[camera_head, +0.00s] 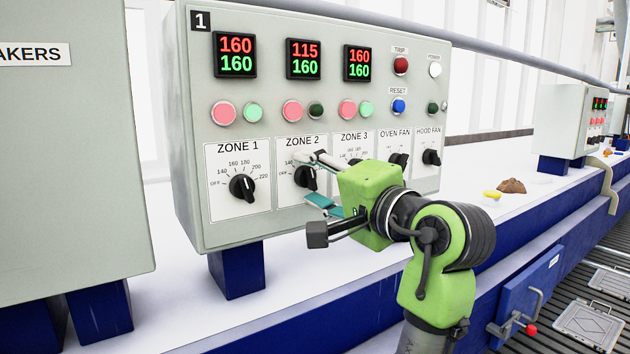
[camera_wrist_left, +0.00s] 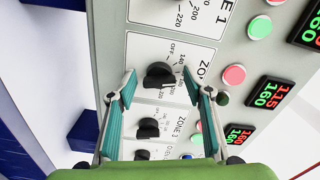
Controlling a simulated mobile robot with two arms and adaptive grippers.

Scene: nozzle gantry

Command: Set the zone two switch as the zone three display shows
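The zone two switch (camera_head: 306,176) is a black knob on the grey control panel; it also shows in the left wrist view (camera_wrist_left: 158,75). Its exact pointer setting is partly hidden by my finger in the head view. The zone three display (camera_head: 357,63) reads red 160 over green 160. The zone two display (camera_head: 305,59) reads red 115 over green 160. My left gripper (camera_head: 305,180) is open, its teal-padded fingers on either side of the zone two switch. In the wrist view its fingertips (camera_wrist_left: 159,73) show gaps to the knob. My right gripper is not in view.
The zone one switch (camera_head: 242,187) is left of zone two. The zone three switch (camera_head: 354,163) is partly behind my gripper. Fan switches, lamps and a blue reset button (camera_head: 399,106) are further right. A grey cabinet (camera_head: 70,150) stands at left.

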